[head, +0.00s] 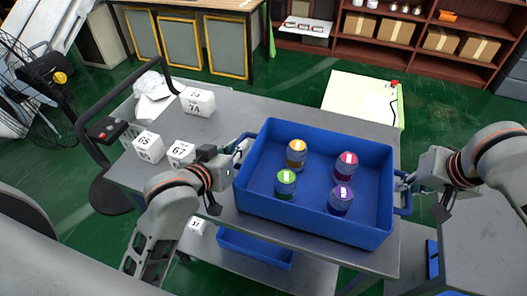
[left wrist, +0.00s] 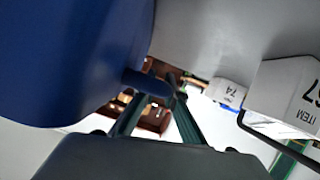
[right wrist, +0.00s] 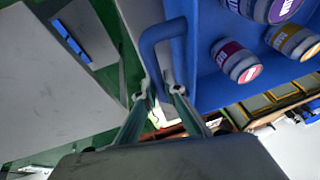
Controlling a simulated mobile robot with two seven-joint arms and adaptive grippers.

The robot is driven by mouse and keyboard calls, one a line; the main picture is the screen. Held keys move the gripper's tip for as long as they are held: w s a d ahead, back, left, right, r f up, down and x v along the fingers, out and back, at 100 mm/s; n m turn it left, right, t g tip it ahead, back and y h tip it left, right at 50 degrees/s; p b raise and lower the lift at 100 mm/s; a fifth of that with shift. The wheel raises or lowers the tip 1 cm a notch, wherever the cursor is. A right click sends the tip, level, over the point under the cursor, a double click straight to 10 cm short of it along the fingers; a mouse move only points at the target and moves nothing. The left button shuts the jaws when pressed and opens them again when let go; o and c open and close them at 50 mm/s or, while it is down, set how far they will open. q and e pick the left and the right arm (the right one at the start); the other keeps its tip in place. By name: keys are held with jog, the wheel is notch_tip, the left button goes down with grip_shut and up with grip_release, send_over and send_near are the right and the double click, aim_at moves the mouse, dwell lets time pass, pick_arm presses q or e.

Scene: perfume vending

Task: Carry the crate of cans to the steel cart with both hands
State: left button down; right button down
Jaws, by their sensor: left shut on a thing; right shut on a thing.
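The blue crate (head: 315,220) is over the right part of a grey cart top (head: 265,112). I cannot tell whether it touches the top. Several cans stand inside, including an orange-lidded can (head: 296,154), a red one (head: 345,166), a green one (head: 285,184) and a purple one (head: 341,200). My left gripper (head: 238,152) is shut on the crate's left handle, which shows in the left wrist view (left wrist: 148,84). My right gripper (head: 402,184) is shut on the right handle, clear in the right wrist view (right wrist: 160,32).
White numbered cubes (head: 197,101) and crumpled paper (head: 152,98) occupy the cart's left part, near its black push handle (head: 82,128). A blue bin (head: 256,248) is on the lower shelf. Another grey surface (head: 485,240) stands at right. Green floor lies behind.

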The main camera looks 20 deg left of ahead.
pick_arm(q)
jog(key=c, duration=2.1)
grip_release()
jog(key=shift+a+f, duration=0.1)
jog(key=shift+a, duration=0.05)
jog(key=shift+c, duration=0.2)
pick_arm(e)
jog(key=c, duration=2.2)
grip_release()
jog(key=shift+d, duration=0.1)
pick_arm(q)
jog(key=shift+o, duration=0.2)
pick_arm(e)
jog(key=shift+o, duration=0.3)
